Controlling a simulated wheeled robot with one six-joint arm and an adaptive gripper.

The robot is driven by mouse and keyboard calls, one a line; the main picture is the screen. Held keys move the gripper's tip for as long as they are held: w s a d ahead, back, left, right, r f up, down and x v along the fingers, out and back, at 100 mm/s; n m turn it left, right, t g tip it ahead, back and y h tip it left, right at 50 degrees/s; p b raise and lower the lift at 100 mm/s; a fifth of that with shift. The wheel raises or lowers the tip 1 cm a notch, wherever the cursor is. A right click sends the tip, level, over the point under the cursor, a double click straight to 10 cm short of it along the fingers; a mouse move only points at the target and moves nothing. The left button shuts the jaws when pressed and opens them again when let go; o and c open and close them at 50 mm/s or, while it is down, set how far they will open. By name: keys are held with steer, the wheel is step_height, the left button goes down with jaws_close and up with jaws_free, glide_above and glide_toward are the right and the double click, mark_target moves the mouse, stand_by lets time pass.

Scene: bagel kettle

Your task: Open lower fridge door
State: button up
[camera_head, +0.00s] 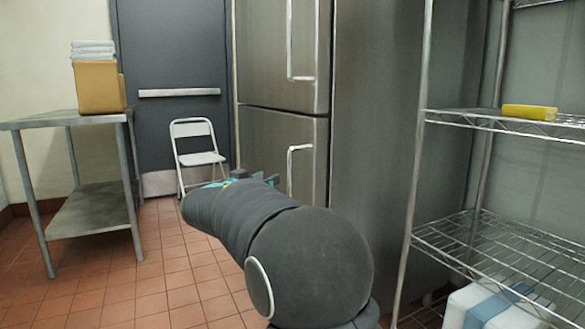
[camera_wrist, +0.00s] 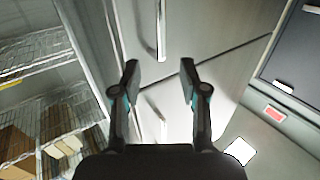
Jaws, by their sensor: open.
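The fridge's lower door (camera_head: 262,140) is grey metal and looks shut, flush below the upper door (camera_head: 272,50). Its upright bar handle (camera_head: 290,172) is near its right edge; my arm hides its lower end. The wrist view is upside down, so the lower door (camera_wrist: 205,38) and its handle (camera_wrist: 161,30) show at the top. My gripper (camera_wrist: 160,82) is open and empty, its fingers pointing at the fridge front. The lower handle appears beyond the fingertips, apart from them. In the head view my gripper is mostly hidden behind my arm.
A wire shelf rack (camera_head: 490,122) stands right of the fridge. A white folding chair (camera_head: 198,150) stands left of it, before a dark door (camera_head: 175,50). A steel table (camera_head: 60,122) is at far left. Tiled floor (camera_head: 180,270) is free between.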

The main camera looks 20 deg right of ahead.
mark_target(289, 168)
steer(key=p+x, duration=0.2)
steer(key=x, duration=1.1)
steer(key=shift+w+d+p, duration=0.2)
steer(key=shift+w+p, duration=0.05)
steer(key=shift+p, duration=0.1)
steer(key=shift+c, duration=0.2)
jaws_close()
